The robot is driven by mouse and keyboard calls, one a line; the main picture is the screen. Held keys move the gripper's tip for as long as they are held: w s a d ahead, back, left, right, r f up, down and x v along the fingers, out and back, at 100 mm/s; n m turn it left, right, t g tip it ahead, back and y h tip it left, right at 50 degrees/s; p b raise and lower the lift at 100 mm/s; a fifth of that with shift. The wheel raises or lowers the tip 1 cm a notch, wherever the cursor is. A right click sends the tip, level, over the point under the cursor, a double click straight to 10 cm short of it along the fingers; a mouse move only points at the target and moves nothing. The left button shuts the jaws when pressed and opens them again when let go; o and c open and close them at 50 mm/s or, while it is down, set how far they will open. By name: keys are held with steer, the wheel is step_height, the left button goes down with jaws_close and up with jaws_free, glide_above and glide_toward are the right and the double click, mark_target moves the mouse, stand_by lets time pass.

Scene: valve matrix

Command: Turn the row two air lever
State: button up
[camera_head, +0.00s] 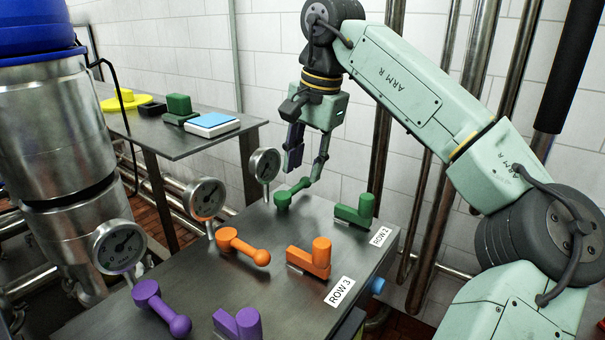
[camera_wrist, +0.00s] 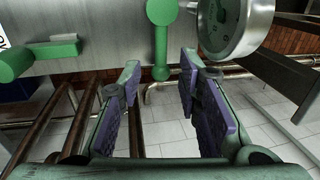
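The row two label (camera_head: 380,236) stands by the green fittings. One is a green lever with a ball end (camera_head: 285,199), on the left of the row. The other is a green block with an upright cylinder (camera_head: 357,211), on the right. Which one is the air lever I cannot tell from any writing. My gripper (camera_head: 304,168) is open and empty, just above the ball-ended green lever. In the wrist view, this green lever (camera_wrist: 161,45) points down, its ball end between and a little beyond my two purple-padded fingertips. I see no clear contact.
A gauge (camera_head: 264,166) stands close beside the green lever and shows large in the wrist view (camera_wrist: 236,22). Orange row three fittings (camera_head: 240,245) and purple fittings (camera_head: 161,306) are nearer on the steel panel. Pipes run along the white tiled wall.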

mark_target(301, 183)
steer(key=shift+w+a+f, duration=0.1)
steer(key=shift+a+f, duration=0.05)
steer(key=shift+f, duration=0.6)
steer(key=shift+w+a+f, duration=0.1)
steer(key=shift+f, duration=0.65)
jaws_close()
